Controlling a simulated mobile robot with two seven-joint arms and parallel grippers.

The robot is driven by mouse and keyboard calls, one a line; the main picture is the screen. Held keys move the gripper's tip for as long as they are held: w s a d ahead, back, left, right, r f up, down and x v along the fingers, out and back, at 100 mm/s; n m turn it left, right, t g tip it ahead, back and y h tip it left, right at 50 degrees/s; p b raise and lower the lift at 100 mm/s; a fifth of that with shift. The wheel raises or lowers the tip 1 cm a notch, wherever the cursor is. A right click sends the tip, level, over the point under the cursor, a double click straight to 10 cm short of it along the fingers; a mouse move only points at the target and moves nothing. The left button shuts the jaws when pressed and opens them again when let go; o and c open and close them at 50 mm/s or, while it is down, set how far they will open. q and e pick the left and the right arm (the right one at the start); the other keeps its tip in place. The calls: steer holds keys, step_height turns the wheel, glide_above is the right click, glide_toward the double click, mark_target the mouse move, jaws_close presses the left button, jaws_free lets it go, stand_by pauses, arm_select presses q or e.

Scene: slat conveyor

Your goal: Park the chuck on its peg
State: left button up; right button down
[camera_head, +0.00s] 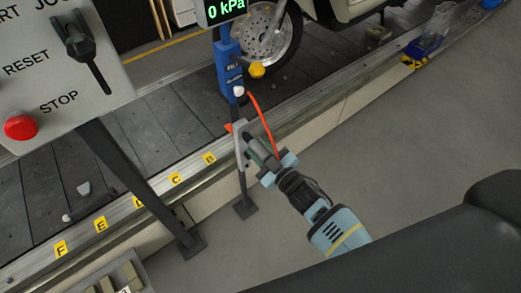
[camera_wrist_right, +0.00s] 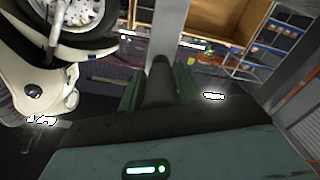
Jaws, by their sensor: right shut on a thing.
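My right gripper (camera_head: 264,154) is shut on the chuck, a dark grey rounded piece (camera_head: 256,145). The chuck also shows in the right wrist view (camera_wrist_right: 159,84), between two green finger pads. A red hose (camera_head: 264,122) runs from the fill post down to the gripper. The chuck's front end is close to a light grey bracket (camera_head: 240,146) on the post. I cannot tell whether they touch. No peg can be made out clearly; a small orange piece (camera_head: 229,127) shows beside the bracket. My left gripper is not in view.
The blue fill unit (camera_head: 230,70) has a yellow knob (camera_head: 257,70) and a display reading 0 kPa (camera_head: 225,8). A control panel (camera_head: 60,95) stands at left. The slat conveyor (camera_head: 165,120) carries a wheeled vehicle (camera_head: 265,35).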

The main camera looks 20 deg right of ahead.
steer(key=shift+w+a, duration=0.2)
steer(key=shift+w, duration=0.25)
steer(key=c, duration=0.9)
jaws_free()
steer(key=v, duration=0.8)
